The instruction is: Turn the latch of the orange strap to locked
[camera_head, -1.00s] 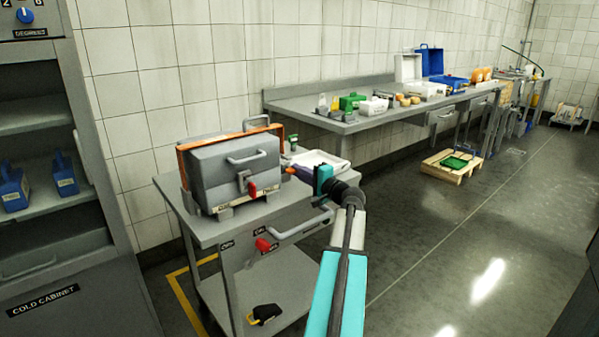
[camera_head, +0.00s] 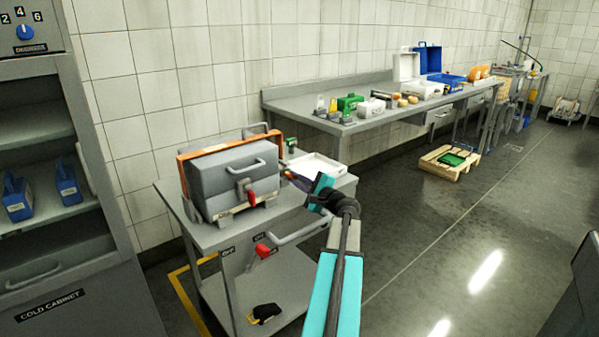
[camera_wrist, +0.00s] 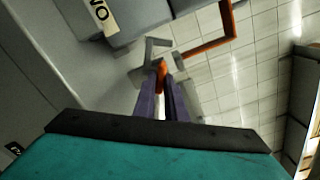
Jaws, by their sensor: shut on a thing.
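The orange strap (camera_head: 188,152) runs around the grey case (camera_head: 224,182) on the cart. It also shows in the wrist view (camera_wrist: 208,48) as an orange bar. My gripper (camera_head: 288,176) is at the right end of the case. In the wrist view, my gripper's purple fingers (camera_wrist: 162,98) are shut on a small orange piece, apparently the strap's latch handle (camera_wrist: 161,73). A grey bracket (camera_wrist: 150,52) stands just beyond it. The fingers hide part of the latch, and its locked or unlocked position cannot be read.
The cart (camera_head: 205,236) has a red-knobbed lever (camera_head: 262,251) below its top. Another red handle (camera_head: 251,198) is on the case front. A white tray (camera_head: 318,164) lies behind my gripper. A cold cabinet (camera_head: 75,250) stands left; the floor at right is open.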

